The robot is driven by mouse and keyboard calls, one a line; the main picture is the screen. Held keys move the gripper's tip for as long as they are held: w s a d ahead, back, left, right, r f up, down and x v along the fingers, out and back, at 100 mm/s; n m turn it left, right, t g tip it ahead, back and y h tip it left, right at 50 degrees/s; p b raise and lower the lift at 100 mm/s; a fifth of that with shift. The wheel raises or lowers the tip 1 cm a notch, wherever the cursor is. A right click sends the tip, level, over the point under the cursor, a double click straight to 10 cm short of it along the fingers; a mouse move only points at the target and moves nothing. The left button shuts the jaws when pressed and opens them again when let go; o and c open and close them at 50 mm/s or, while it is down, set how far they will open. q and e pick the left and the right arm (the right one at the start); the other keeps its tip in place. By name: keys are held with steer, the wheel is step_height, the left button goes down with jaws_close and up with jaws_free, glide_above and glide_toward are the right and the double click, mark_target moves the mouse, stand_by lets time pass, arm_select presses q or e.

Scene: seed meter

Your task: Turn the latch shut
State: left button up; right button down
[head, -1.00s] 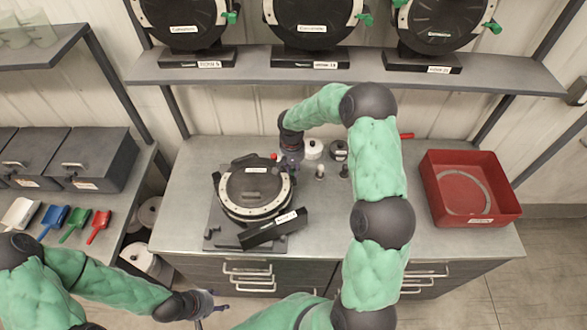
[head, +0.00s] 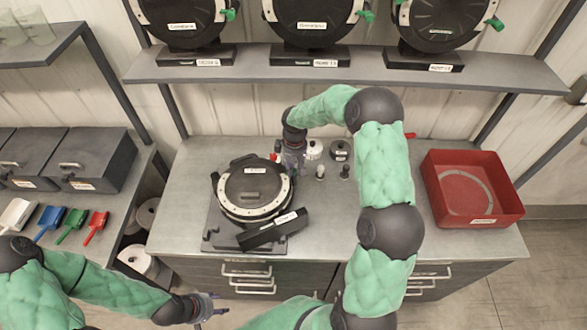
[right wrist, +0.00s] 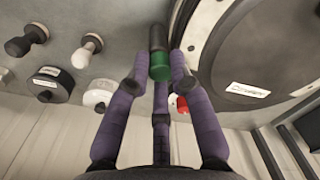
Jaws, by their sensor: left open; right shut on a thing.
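The seed meter (head: 253,193) lies on the grey workbench, a round black disc with a pale ring around its edge. Its latch (right wrist: 160,66), with a green and black handle, stands beside the disc rim in the right wrist view. My right gripper (right wrist: 156,80) is shut on this handle. In the head view the right gripper (head: 291,160) is at the meter's far right edge and hides the latch. My left gripper (head: 208,306) is open and empty, low in front of the bench.
A red bin (head: 471,190) stands at the bench's right. Small knobs and a black round weight (head: 340,150) stand right of the meter. A dark labelled bar (head: 273,229) lies at its front. More meters stand on the shelf (head: 340,77) above.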

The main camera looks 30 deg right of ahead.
mark_target(295, 169)
steer(key=shift+n, duration=2.1)
steer(key=c, duration=1.1)
jaws_free()
step_height(295, 169, up, 12)
steer(key=shift+w+d, duration=0.15)
steer(key=shift+d, duration=0.15)
